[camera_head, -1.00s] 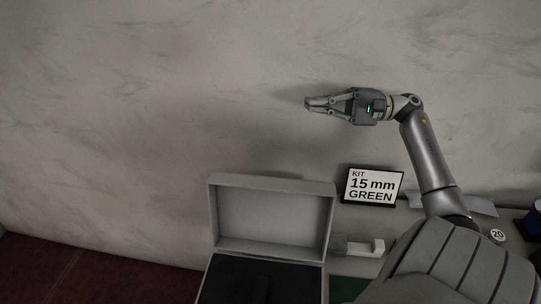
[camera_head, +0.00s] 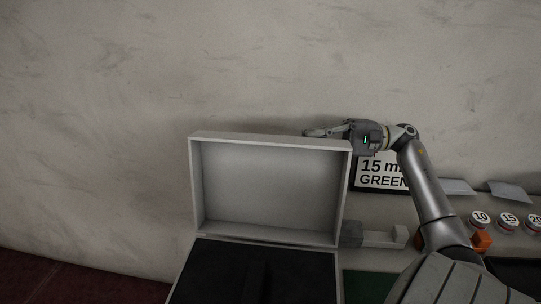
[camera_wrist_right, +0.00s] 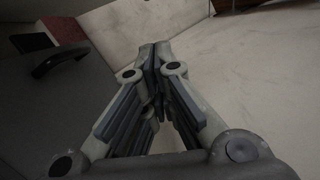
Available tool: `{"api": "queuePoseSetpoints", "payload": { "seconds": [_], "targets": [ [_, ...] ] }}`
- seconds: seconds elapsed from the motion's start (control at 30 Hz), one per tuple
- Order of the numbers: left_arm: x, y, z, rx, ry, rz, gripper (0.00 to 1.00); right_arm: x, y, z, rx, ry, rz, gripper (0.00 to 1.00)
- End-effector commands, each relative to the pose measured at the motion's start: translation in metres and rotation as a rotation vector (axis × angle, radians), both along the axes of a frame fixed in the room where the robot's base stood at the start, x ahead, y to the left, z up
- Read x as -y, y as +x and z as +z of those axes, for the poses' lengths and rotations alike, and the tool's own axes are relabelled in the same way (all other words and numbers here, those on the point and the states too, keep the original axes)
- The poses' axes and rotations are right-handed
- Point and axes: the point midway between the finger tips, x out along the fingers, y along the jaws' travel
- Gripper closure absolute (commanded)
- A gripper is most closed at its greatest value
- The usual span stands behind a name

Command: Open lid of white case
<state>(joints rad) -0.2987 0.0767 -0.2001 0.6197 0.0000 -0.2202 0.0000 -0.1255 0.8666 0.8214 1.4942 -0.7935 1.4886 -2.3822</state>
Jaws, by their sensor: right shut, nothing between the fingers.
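The white case stands at the bottom middle of the head view, with its lid (camera_head: 268,190) raised upright and its dark base interior (camera_head: 255,275) showing. The front part of the base is cut off by the frame edge. My right gripper (camera_head: 308,133) is shut and empty. It points left at the height of the lid's top right corner and appears to be just behind or above it; I cannot tell whether it touches. In the right wrist view the closed fingers (camera_wrist_right: 153,60) meet with nothing between them. My left gripper is not in view.
A sign reading 15 mm GREEN (camera_head: 380,174) stands right of the lid, partly behind my right arm. A light grey block (camera_head: 384,237) lies beside the case. Round numbered labels (camera_head: 481,219) and an orange block (camera_head: 482,239) are further right. A plain wall rises behind.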

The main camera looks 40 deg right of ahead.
Motion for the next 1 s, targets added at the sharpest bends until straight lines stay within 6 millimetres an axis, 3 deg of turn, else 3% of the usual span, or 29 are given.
{"api": "queuePoseSetpoints", "payload": {
  "seconds": [0.23,0.6,1.0],
  "targets": [
    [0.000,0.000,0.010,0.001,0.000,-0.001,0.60,-0.018,0.014,0.004,0.001,0.000,0.002,1.00],
    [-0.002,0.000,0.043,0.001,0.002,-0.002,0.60,-0.079,0.063,0.012,0.002,0.000,0.003,1.00],
    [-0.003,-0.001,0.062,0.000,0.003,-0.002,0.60,-0.107,0.040,0.020,-0.001,0.001,0.001,1.00]
  ]
}}
